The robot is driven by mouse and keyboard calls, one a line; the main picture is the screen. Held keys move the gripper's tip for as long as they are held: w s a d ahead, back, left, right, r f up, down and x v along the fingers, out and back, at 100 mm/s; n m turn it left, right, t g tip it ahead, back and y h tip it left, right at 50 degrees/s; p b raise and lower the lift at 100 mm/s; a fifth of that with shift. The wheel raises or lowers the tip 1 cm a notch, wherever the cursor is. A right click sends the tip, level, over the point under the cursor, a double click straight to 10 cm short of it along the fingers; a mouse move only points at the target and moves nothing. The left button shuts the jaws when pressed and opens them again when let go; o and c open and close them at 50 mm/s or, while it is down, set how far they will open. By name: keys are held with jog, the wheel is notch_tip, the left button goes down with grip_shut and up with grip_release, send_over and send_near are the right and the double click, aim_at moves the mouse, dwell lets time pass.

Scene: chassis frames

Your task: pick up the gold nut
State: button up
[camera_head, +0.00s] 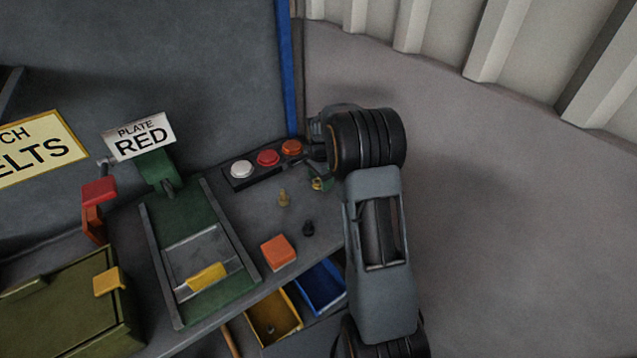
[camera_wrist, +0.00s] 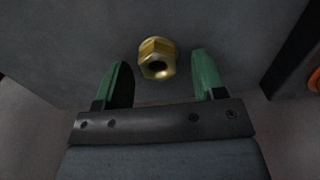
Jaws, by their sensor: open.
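The gold nut (camera_wrist: 157,58) shows in the wrist view, lying on the grey bench top, slightly beyond and between my fingertips. It looks hexagonal with a dark hole facing the camera. My gripper (camera_wrist: 160,75) is open and empty, with one green finger on each side of the nut. Neither finger visibly touches it. In the head view my gripper (camera_head: 318,183) is at the right end of the bench, largely hidden by my arm. A small gold-yellow spot beside the fingers there may be the nut, but it is too small to tell.
A small brass piece (camera_head: 284,198), a black piece (camera_head: 308,228) and an orange block (camera_head: 278,251) lie left of my gripper. A green fixture (camera_head: 195,250) stands further left.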

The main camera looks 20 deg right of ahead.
jog(key=shift+c, duration=0.3)
jog(key=c, duration=1)
jog(key=shift+r, duration=0.15)
